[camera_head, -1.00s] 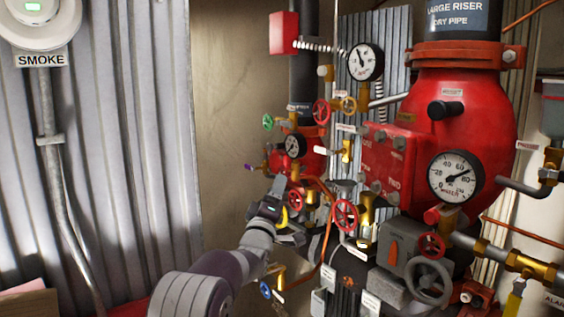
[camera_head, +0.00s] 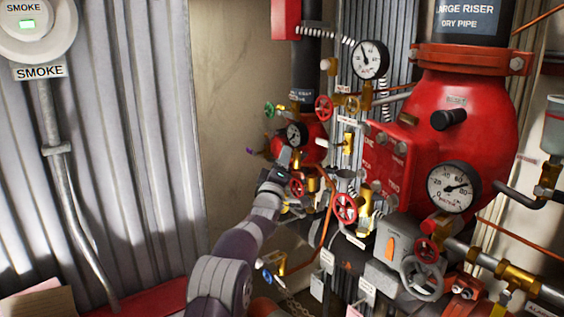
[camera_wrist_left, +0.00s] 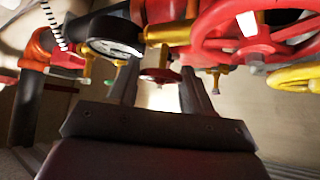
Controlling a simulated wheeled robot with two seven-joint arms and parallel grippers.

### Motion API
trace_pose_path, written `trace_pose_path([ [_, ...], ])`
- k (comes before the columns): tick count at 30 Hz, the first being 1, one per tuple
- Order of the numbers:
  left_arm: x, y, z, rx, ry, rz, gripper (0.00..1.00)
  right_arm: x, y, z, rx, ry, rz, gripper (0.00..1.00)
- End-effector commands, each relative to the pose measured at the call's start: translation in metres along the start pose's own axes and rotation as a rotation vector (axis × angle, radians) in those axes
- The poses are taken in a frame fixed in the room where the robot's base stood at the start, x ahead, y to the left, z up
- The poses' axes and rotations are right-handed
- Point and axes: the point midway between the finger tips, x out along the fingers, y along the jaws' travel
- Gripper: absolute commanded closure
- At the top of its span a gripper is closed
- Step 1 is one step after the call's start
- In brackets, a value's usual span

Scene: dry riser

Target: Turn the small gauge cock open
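The small gauge (camera_head: 297,134), with a pale face and dark rim, sits on the red pipework at the back. In the left wrist view the gauge (camera_wrist_left: 113,48) is seen edge-on at upper left, beside a brass fitting (camera_wrist_left: 168,33). I cannot tell which small part is the gauge cock. My left gripper (camera_head: 284,157) is just below the small gauge; in the wrist view its fingers (camera_wrist_left: 158,92) are apart with nothing visibly gripped. My right gripper is not in view.
A red handwheel (camera_head: 345,208) stands right of my left gripper, and another (camera_wrist_left: 255,35) is close at upper right in the wrist view. The large red riser valve (camera_head: 465,115) and its gauge (camera_head: 453,188) fill the right. The corrugated wall (camera_head: 130,130) is left.

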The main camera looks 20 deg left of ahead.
Motion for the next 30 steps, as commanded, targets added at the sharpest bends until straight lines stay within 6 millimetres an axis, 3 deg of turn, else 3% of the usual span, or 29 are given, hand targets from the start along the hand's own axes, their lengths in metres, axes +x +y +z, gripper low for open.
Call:
trace_pose_path([
  [11, -0.001, -0.003, 0.002, -0.033, -0.001, -0.037, 0.81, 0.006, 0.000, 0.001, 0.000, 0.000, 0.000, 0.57],
  [20, -0.001, -0.004, 0.002, -0.171, -0.002, -0.177, 0.81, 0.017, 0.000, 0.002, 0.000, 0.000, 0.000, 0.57],
  [30, 0.000, -0.002, 0.001, -0.339, -0.004, -0.348, 0.81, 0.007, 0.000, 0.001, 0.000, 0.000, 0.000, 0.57],
])
